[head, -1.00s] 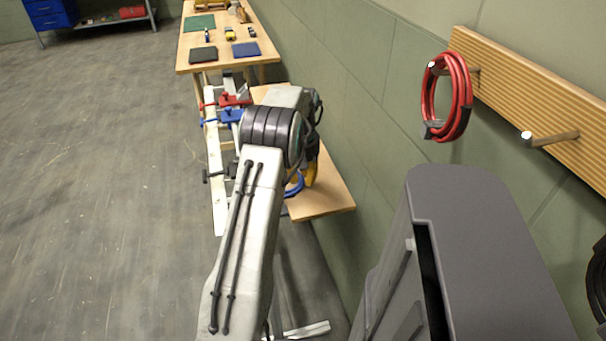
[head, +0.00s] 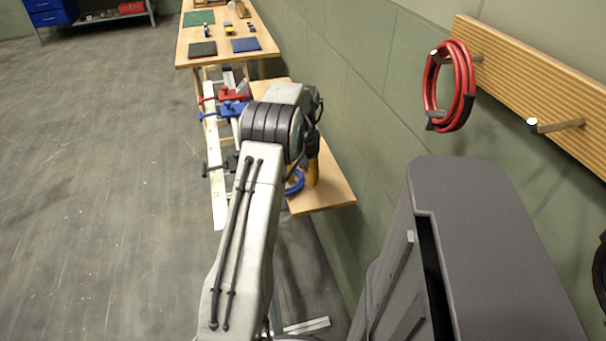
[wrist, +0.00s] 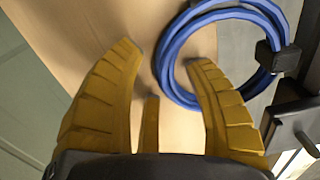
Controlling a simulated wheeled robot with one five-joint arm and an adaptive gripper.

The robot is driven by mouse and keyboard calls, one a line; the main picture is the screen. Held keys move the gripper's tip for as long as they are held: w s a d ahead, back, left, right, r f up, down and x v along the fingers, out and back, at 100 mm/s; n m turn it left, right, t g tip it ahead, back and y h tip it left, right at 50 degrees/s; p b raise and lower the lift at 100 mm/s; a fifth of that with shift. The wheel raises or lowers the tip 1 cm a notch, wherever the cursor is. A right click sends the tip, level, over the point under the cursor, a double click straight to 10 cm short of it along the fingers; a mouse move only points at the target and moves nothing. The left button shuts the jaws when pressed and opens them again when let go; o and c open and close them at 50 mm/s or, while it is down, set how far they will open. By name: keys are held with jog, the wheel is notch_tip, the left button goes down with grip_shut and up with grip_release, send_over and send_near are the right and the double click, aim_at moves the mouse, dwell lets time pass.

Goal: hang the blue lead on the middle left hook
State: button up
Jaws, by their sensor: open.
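The blue lead (wrist: 172,62) is a coil with a black clip or plug (wrist: 277,58), lying on a wooden surface (wrist: 70,25) in the wrist view. Part of it shows in the head view (head: 295,184) on the low wooden bench, beside my arm. My gripper (wrist: 163,56) is open with yellow fingers pointing at the bench. Its right finger overlaps the coil's lower left; contact cannot be told. In the head view my gripper (head: 313,170) is mostly hidden by my arm. A bare hook (head: 558,126) sticks out from the wall board (head: 520,75).
A red lead (head: 456,88) hangs on the hook left of the bare one. Part of a black lead (head: 600,272) shows at the right edge. Red and blue clamps (head: 232,100) stand by the low bench. A longer workbench (head: 222,35) lies beyond. Floor at left is clear.

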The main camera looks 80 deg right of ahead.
jog(key=shift+f+b, duration=0.2)
jog(key=shift+b, duration=0.1)
jog(key=shift+s+r+p, duration=0.15)
jog(key=shift+r+p, duration=0.25)
jog(key=shift+r, duration=1.5)
jog(key=shift+s+r+p, duration=0.15)
jog(key=shift+r+p, duration=0.2)
jog(key=shift+r, duration=1.5)
